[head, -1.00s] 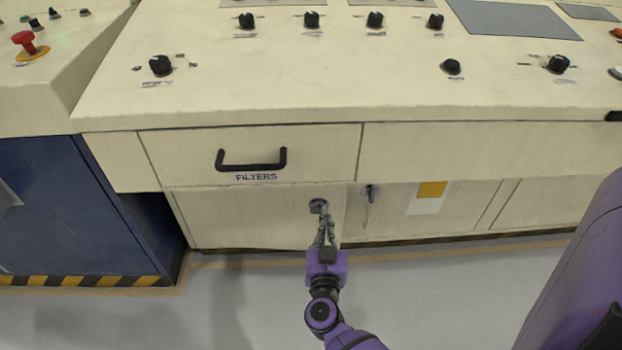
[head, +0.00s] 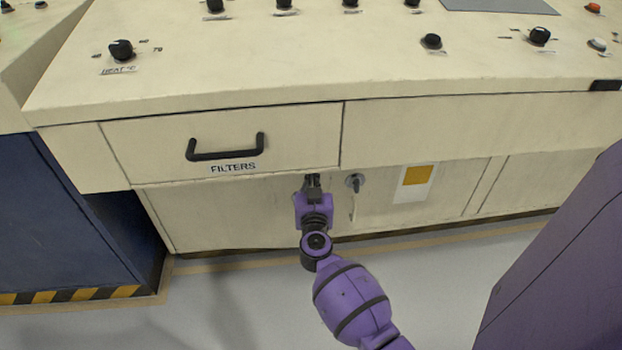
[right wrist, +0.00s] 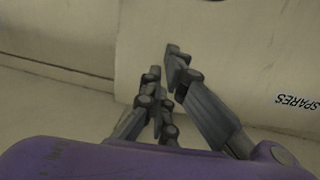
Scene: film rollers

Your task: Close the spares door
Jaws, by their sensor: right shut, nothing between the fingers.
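The spares door (head: 215,215) is the cream lower panel under the FILTERS drawer in the head view. The right wrist view shows the SPARES label (right wrist: 293,101) on a cream panel at the right. My right gripper (head: 312,180) is shut and empty, with its tips close to the right part of the door, just below the drawer. In the right wrist view its fingertips (right wrist: 163,65) are together in front of the panel; I cannot tell if they touch it. The door's latch is hidden behind the gripper. The door looks nearly flush; a small gap cannot be ruled out. My left gripper is out of view.
The FILTERS drawer (head: 225,145) with its black handle is directly above. A neighbouring panel (head: 435,190) has a keyed latch (head: 355,182) and a yellow-and-white notice (head: 415,182). A blue cabinet (head: 60,215) stands at the left. The grey floor in front is clear.

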